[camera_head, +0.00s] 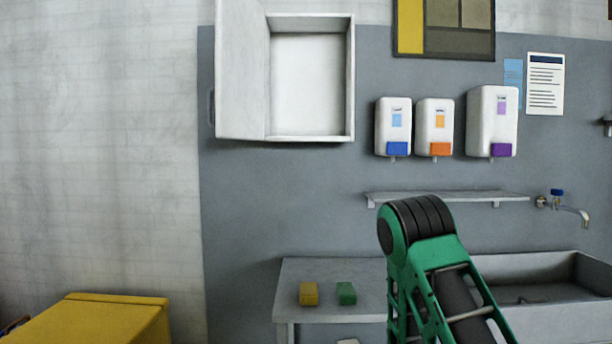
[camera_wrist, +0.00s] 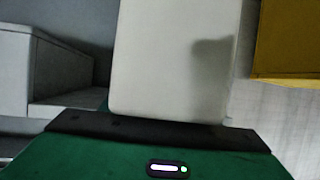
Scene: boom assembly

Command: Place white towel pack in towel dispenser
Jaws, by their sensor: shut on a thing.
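The white towel pack (camera_wrist: 175,60) fills the middle of the wrist view as a pale, smooth block. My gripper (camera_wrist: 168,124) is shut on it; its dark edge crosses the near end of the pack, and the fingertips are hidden. The open white box on the wall (camera_head: 350,80), which looks like the towel dispenser, is at the upper middle of the head view. Its door (camera_head: 241,70) is swung out to the left and its inside looks empty. The head view shows my green arm at the lower right, but neither my gripper nor the pack.
Several soap dispensers (camera_head: 435,127) hang right of the open box, above a narrow shelf (camera_head: 445,197). A grey bench (camera_head: 295,275) carries a yellow block (camera_head: 309,293) and a green block (camera_head: 346,293). A sink (camera_head: 560,305) is at right, a yellow cabinet (camera_head: 95,322) at lower left.

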